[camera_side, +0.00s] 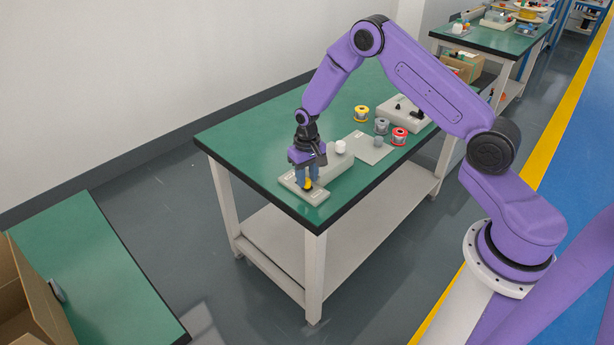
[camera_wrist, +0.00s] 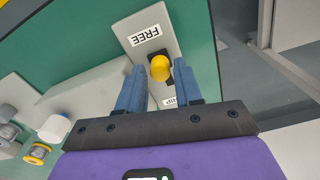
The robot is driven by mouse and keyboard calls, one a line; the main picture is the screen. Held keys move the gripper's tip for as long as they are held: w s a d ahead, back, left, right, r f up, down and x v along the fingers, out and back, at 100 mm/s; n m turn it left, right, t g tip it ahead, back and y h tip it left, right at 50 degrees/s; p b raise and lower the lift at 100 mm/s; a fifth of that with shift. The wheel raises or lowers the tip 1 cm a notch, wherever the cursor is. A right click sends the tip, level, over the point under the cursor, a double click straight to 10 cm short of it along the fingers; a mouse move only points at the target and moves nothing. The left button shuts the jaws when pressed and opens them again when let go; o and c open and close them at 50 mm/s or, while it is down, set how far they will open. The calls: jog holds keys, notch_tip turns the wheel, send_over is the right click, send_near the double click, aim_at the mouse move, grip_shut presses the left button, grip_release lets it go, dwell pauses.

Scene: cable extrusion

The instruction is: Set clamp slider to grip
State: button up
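The clamp slider has a yellow knob (camera_wrist: 160,68) on a light grey plate (camera_wrist: 125,27) with a "FREE" label (camera_wrist: 147,35) at the far end and a partly hidden "GRIP" label (camera_wrist: 175,102) at the near end. The knob stands between the two labels, beside a dark slot. My gripper (camera_side: 306,179) points down over the plate at the table's front left corner. Its blue fingers are apart, one on each side of the knob, with a small gap showing on both sides in the wrist view. In the side view the yellow knob (camera_side: 308,184) shows between the fingertips.
A grey pad (camera_side: 368,148), a red spool (camera_side: 399,136), a grey spool (camera_side: 382,126) and a yellow spool (camera_side: 361,113) are farther back. The green table (camera_side: 250,140) is clear at left.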

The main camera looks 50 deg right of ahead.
jog(key=shift+f, duration=0.15)
grip_shut()
jog(key=shift+w, duration=2.3)
grip_release()
notch_tip(320, 180, up, 18)
jog(key=shift+f, duration=0.2)
jog(key=shift+s, duration=0.1)
